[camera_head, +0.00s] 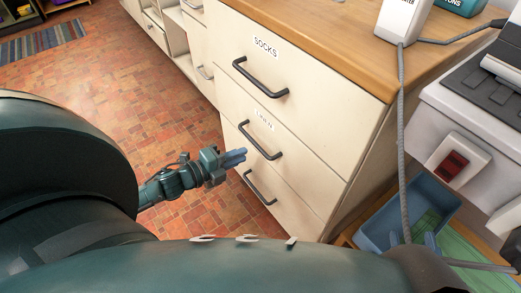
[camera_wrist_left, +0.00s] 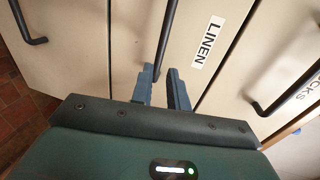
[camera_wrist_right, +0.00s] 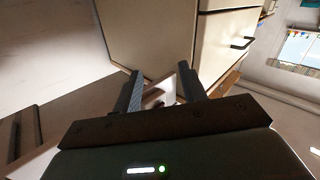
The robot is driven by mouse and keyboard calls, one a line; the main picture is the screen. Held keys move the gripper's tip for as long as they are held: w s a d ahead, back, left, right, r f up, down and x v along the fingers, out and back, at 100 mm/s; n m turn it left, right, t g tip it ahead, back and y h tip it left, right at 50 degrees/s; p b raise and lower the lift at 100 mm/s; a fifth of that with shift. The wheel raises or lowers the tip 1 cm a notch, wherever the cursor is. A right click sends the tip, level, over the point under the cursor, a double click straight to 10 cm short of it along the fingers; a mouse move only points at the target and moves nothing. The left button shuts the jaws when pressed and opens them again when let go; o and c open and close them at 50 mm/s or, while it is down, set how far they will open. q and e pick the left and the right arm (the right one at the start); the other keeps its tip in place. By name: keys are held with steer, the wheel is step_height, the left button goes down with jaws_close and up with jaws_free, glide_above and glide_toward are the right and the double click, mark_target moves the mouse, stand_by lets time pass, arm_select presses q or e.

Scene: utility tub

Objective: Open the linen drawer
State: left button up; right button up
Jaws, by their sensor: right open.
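The linen drawer (camera_head: 300,143) is the middle front of the cream cabinet, under the socks drawer, and looks shut. Its dark bar handle (camera_head: 260,141) also shows in the left wrist view (camera_wrist_left: 166,35), beside the LINEN label (camera_wrist_left: 208,46). My left gripper (camera_head: 243,155) is just in front of the linen drawer, close to the handle. In the left wrist view its fingers (camera_wrist_left: 161,78) are apart, with the handle's near end lined up between them; I cannot tell whether they touch it. My right gripper (camera_wrist_right: 159,82) is open and empty, and appears only in its own wrist view.
The socks drawer handle (camera_head: 260,78) is above and the bottom drawer handle (camera_head: 259,187) below. A wooden counter (camera_head: 335,40) tops the cabinet. A blue tub (camera_head: 415,205) and a hanging grey cord (camera_head: 403,140) are to the right.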

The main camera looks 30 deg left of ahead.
mark_target(260, 147)
arm_select(q)
steer(key=b+x, duration=0.1)
steer(key=x, duration=0.6)
steer(key=shift+w+d+b, duration=0.15)
steer(key=shift+w+b, duration=0.15)
steer(key=shift+w, duration=0.1)
arm_select(e)
steer(key=shift+s+a+n+t+y, duration=0.15)
steer(key=shift+a+n+t+y, duration=0.4)
steer(key=shift+y, duration=0.25)
arm_select(q)
jaws_close()
